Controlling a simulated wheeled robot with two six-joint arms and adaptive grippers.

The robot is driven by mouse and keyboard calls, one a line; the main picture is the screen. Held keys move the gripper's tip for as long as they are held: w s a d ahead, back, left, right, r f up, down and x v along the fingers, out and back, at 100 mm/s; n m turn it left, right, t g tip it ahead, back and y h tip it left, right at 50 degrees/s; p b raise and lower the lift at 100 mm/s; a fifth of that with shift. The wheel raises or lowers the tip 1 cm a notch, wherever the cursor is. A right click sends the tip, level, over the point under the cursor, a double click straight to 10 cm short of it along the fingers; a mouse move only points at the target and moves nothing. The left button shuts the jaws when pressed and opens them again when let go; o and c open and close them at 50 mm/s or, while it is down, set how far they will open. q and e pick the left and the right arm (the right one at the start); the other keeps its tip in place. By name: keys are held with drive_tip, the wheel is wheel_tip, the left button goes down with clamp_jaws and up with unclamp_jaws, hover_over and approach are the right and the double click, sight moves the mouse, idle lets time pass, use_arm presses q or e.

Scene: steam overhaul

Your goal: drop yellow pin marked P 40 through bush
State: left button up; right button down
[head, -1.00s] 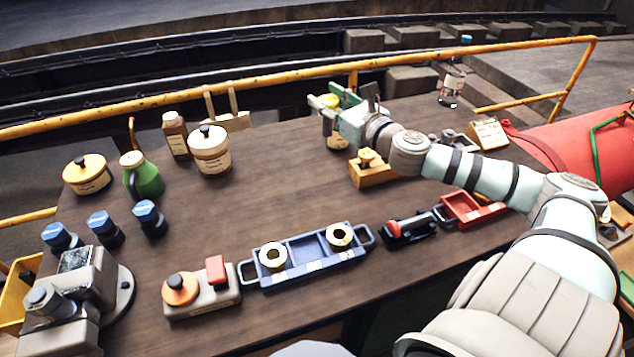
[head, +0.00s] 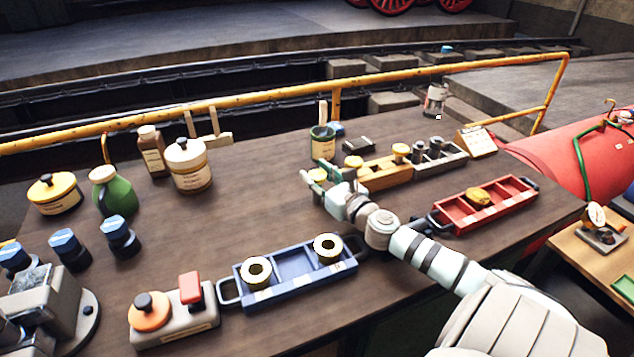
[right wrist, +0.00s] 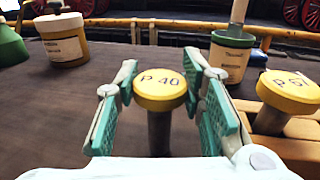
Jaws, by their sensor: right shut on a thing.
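The yellow-capped pin marked P 40 (right wrist: 160,88) stands upright between the green pads of my right gripper (right wrist: 160,128), which is shut on it. In the head view, my right gripper (head: 325,186) holds the pin (head: 317,175) over the middle of the table, in front of the wooden block. Two brass-coloured ring bushes, one at left (head: 256,270) and one at right (head: 327,248), sit in the blue tray (head: 297,288), nearer the front edge than the gripper. The pin is apart from both. Its lower end is hidden in the head view. My left gripper is out of view.
A wooden block (head: 385,176) holds other yellow-capped pins, one marked P 67 (right wrist: 290,90). A red tray (head: 520,198) stands at right. A red-button box (head: 180,322) is left of the blue tray. Bottles and tubs stand at back left. The table between is clear.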

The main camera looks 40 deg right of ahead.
drive_tip(key=shift+r, duration=0.15)
drive_tip(key=c, duration=1.1)
unclamp_jaws()
drive_tip(key=shift+o, duration=0.2)
